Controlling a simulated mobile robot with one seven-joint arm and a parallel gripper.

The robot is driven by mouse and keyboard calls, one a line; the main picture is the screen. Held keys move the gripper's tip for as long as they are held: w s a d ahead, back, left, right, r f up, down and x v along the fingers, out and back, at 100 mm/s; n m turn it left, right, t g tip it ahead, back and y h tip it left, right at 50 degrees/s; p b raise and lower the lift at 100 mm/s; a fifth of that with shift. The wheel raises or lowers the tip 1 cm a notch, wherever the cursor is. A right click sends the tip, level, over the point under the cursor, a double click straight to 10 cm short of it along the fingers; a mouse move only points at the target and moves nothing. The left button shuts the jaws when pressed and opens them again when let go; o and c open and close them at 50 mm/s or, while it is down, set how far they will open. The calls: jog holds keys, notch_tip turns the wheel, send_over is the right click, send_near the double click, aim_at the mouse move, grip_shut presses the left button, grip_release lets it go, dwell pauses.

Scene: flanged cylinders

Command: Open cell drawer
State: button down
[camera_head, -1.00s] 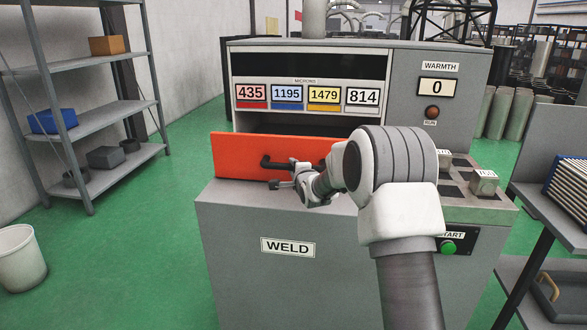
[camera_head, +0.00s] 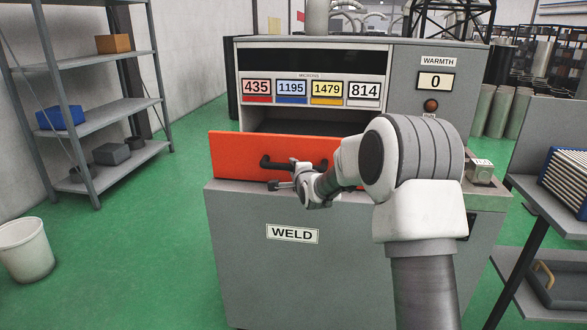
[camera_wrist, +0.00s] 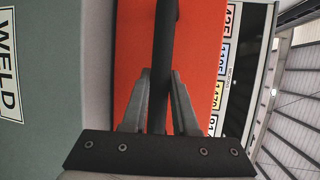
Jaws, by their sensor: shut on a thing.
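The cell drawer has an orange-red front (camera_head: 235,153) and sticks out of the grey machine toward me. Its black bar handle (camera_head: 268,162) runs across the front. My gripper (camera_head: 290,175) is at the handle, and my arm hides the drawer front's right end. In the wrist view, my gripper's two fingers (camera_wrist: 158,105) lie one on each side of the black handle (camera_wrist: 163,55), shut on it. The orange front (camera_wrist: 200,60) is behind the handle there. A dark opening shows above and behind the drawer front in the head view.
The grey machine (camera_head: 300,270) carries a WELD label (camera_head: 292,234) and number plates (camera_head: 310,92). A shelf rack (camera_head: 110,110) and a white bin (camera_head: 24,248) stand at left. A side stand with a ribbed blue part (camera_head: 566,180) is at right. Green floor is clear at left.

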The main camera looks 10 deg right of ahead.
jog(key=c, duration=0.7)
grip_release()
jog(key=p+v, duration=0.3)
jog(key=v, duration=1.4)
jog(key=shift+s, duration=0.25)
jog(key=s+r+n+g+h, duration=0.15)
jog(key=s+n+g, duration=0.35)
jog(key=s+n, duration=0.75)
jog(key=s+r+n+g, duration=0.2)
jog(key=s+n+g, duration=0.3)
jog(key=s, duration=1.5)
jog(key=r+p, duration=1.3)
jog(key=s+r+p, duration=0.1)
jog(key=r+p, duration=0.6)
jog(key=shift+r, duration=0.25)
